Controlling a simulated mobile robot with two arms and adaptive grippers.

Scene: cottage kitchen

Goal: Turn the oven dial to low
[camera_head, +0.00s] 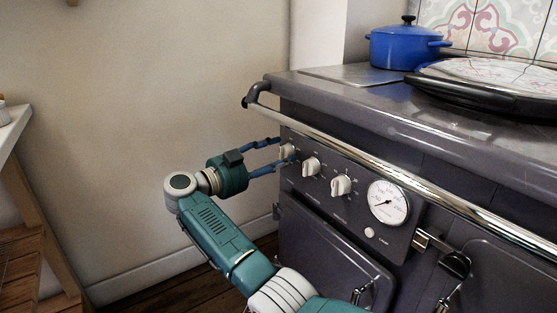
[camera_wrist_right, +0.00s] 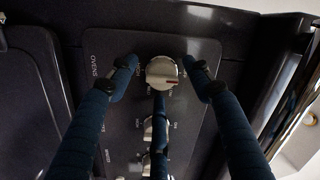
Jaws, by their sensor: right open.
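The oven's control panel (camera_head: 328,195) has three pale dials in a row. The leftmost dial (camera_head: 287,152) is at my right gripper (camera_head: 284,149), whose blue fingers are open and reach to either side of it. In the right wrist view, this dial (camera_wrist_right: 162,72) lies between the two spread fingertips of the right gripper (camera_wrist_right: 160,66). A third finger comes up from below, close to the dial's lower edge; I cannot tell whether it touches. The dial's red mark points right in that view. The small lettering around it is mostly unreadable. My left gripper is not in view.
The other dials (camera_head: 311,166) and (camera_head: 341,186) and a round gauge (camera_head: 388,202) sit to the right. A chrome rail (camera_head: 400,175) runs above the panel. A blue pot (camera_head: 398,48) stands on the stove top. A wall and free floor lie left of the stove.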

